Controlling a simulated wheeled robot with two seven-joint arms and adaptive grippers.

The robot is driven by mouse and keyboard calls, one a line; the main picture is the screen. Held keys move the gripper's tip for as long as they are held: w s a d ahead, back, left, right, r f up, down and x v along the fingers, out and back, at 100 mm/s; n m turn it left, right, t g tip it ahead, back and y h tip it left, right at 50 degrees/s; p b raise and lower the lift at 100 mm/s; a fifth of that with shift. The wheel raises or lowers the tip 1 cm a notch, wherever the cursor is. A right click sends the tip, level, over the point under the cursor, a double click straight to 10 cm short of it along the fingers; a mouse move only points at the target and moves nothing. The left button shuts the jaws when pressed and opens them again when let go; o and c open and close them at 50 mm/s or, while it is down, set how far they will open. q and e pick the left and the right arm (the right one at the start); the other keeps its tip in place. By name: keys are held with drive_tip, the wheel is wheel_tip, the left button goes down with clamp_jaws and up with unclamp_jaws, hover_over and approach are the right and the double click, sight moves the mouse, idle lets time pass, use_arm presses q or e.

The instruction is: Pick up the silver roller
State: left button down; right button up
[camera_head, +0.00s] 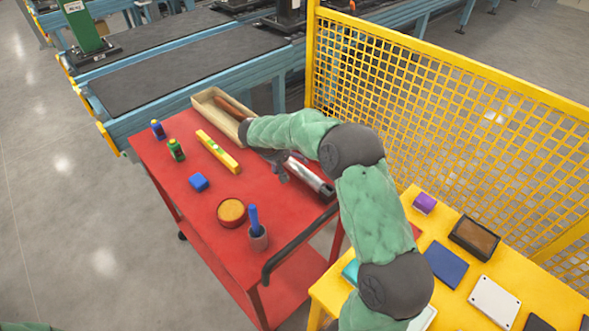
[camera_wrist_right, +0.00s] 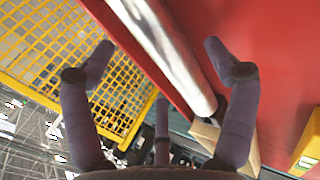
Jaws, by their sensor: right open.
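The silver roller (camera_head: 306,174) lies on the red cart top (camera_head: 185,215) near its right edge, partly hidden by my right arm in the head view. It is a shiny cylinder with a dark end. In the right wrist view the roller (camera_wrist_right: 168,50) runs diagonally between the spread fingers, beyond the fingertips as far as I can see. My right gripper (camera_head: 277,166) is open and empty, just left of the roller, and it shows clearly in the wrist view (camera_wrist_right: 160,75). Any contact is hard to tell. My left gripper is out of the head view.
A wooden tray (camera_head: 203,104) stands at the cart's back edge. A yellow mesh fence (camera_head: 430,100) stands at right.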

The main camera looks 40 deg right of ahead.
sight(294, 163)
drive_tip(key=b+x, duration=0.1)
drive_tip(key=x, duration=0.2)
drive_tip(key=shift+f, duration=0.15)
drive_tip(key=shift+s, duration=0.1)
clamp_jaws()
